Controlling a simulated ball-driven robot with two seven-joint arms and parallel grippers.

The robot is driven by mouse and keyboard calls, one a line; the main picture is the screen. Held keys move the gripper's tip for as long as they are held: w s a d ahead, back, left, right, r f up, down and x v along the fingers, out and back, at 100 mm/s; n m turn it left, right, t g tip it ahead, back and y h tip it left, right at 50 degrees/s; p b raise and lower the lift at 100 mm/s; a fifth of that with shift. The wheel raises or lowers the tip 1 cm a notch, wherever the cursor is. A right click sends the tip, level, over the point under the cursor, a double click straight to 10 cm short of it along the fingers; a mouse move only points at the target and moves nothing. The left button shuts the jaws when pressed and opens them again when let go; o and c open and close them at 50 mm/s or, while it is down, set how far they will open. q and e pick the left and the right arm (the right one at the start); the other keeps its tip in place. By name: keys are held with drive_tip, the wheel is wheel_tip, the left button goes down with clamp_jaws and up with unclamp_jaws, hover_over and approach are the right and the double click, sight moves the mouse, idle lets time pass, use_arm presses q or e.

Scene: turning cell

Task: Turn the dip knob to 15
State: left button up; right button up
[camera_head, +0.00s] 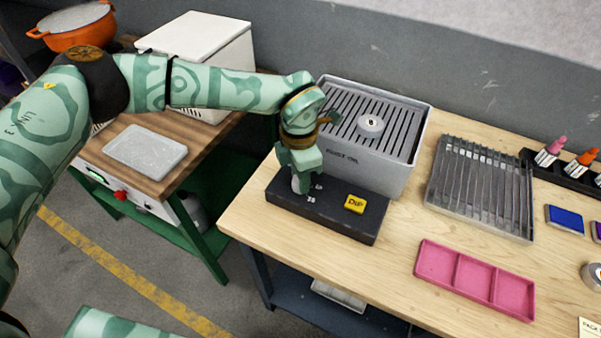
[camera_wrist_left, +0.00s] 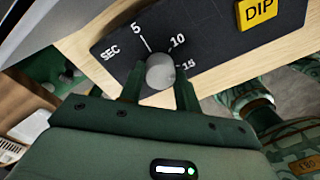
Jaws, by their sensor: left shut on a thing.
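The dip panel is a black box (camera_head: 336,218) on the wooden table, with a yellow DIP label (camera_head: 355,204). In the left wrist view the panel (camera_wrist_left: 215,45) carries white SEC, 5, 10 and 15 markings around a round grey knob (camera_wrist_left: 161,70). My left gripper (camera_wrist_left: 159,92) is shut on the knob, one finger at each side. No pointer on the knob itself can be made out, so its setting is unclear. In the head view my left gripper (camera_head: 299,180) comes down from above and hides most of the knob. My right gripper is not in view.
A grey quench-oil tank (camera_head: 376,165) with a slatted top stands right behind the panel. A metal rack (camera_head: 480,188) and a pink tray (camera_head: 475,279) lie to the right. A lower wooden-topped bench with a metal tray (camera_head: 145,150) stands at left.

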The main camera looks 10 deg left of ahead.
use_arm(q)
drive_tip(key=o, duration=1)
drive_tip(key=r, duration=0.5)
drive_tip(key=r+p, duration=0.1)
drive_tip(key=r, duration=1)
drive_tip(key=shift+w+a+r, duration=0.2)
drive_tip(key=shift+w, duration=0.1)
